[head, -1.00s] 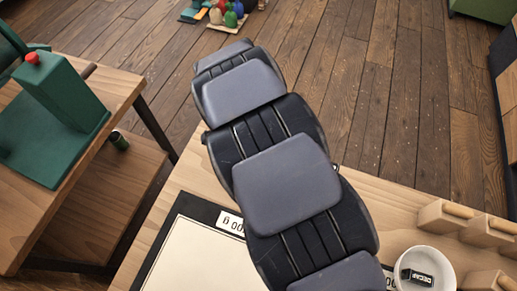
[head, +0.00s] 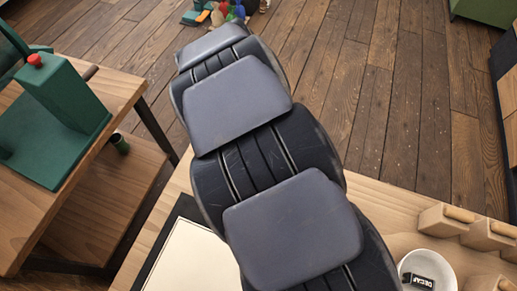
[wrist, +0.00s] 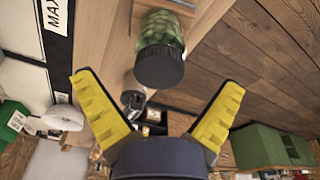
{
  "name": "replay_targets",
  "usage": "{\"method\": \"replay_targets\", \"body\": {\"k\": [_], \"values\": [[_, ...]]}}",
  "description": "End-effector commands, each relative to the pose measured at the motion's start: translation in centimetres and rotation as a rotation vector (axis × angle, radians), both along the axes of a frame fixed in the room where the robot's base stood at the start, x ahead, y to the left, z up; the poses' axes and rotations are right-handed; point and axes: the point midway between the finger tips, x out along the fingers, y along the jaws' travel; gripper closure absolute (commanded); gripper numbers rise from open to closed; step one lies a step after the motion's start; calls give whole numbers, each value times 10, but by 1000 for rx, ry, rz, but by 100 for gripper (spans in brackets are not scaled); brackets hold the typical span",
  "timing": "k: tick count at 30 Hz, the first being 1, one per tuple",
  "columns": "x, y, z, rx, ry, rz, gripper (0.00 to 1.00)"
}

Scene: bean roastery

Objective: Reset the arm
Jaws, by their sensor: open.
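My gripper (wrist: 160,112) shows in the wrist view with its two yellow ridged fingers spread wide. Nothing is held between them. A jar of green beans with a dark lid (wrist: 160,66) is in front of the fingertips, at the table's edge in the picture; I cannot tell how far off it is. In the head view my dark, grey-padded arm crosses the middle of the picture, and the gripper itself is out of that view.
A wooden table (head: 398,205) carries a white bowl (head: 446,262) with a DECAF tag (head: 418,280) and wooden blocks (head: 446,220). A dark-bordered pale mat (head: 190,260) lies partly behind my arm. A green machine (head: 62,115) stands on the left bench. Wooden floor (head: 400,110) is open beyond.

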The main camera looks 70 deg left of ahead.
Motion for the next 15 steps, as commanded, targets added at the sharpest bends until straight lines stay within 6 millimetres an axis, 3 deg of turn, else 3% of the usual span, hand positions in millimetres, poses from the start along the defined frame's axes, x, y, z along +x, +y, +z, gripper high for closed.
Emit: {"method": "replay_targets", "body": {"k": [4,15], "values": [[-2,2,21,4,-1,0,3],[-3,1,23,1,1,-1,3]]}}
